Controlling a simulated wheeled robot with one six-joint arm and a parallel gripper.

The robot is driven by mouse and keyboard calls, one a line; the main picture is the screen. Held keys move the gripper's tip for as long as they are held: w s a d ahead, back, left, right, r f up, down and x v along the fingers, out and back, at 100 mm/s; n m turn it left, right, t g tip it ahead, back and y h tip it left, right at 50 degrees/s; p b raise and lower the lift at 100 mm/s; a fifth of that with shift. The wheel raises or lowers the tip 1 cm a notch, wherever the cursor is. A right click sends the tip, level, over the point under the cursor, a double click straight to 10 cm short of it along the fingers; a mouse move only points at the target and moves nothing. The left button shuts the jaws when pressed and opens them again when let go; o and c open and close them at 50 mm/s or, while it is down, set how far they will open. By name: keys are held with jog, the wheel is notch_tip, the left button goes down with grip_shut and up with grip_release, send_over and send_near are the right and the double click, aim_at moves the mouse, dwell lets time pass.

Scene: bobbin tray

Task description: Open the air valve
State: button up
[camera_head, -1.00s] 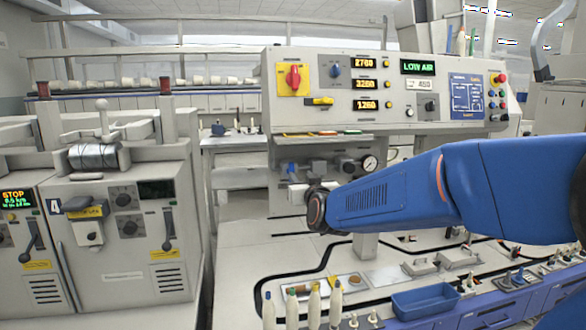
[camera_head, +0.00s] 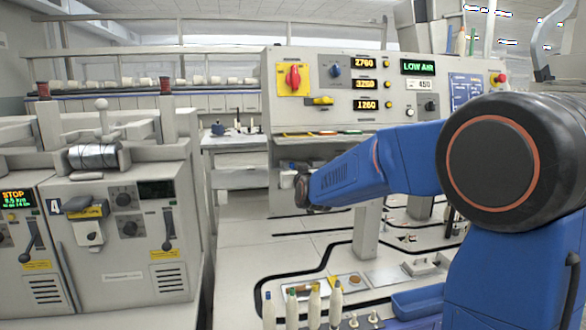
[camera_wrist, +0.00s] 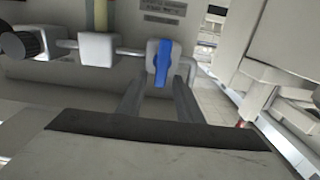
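The air valve has a blue lever handle (camera_wrist: 163,63) on a grey body (camera_wrist: 152,55), set in a pipe near the top middle of the wrist view. The lever stands upright in that picture, across the run of the pipe. My gripper (camera_wrist: 158,90) is open, its two dark fingers apart and pointing at the valve. The lever's lower end appears in line with the gap between the fingertips; I cannot tell whether they touch it. In the head view my arm's end hides most of the valve area. The display (camera_head: 417,67) reads LOW AIR.
A pale block (camera_wrist: 98,49) and a dark round knob (camera_wrist: 17,45) sit left along the pipe. The control panel (camera_head: 345,62) stands above. Bobbins (camera_head: 315,305) and a blue tray (camera_head: 417,303) stand on the bench below. A winding machine (camera_head: 125,255) stands left.

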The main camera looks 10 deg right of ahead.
grip_shut()
jog(key=shift+d+m, duration=0.1)
jog(key=shift+m, duration=0.2)
jog(key=d+f+m, duration=0.1)
jog(key=m, duration=0.4)
jog(key=f+m, duration=0.1)
jog(key=m, duration=0.5)
jog(key=d+f+m, duration=0.1)
jog(key=m, duration=0.5)
jog(key=shift+d, duration=0.3)
jog(key=shift+m, duration=0.3)
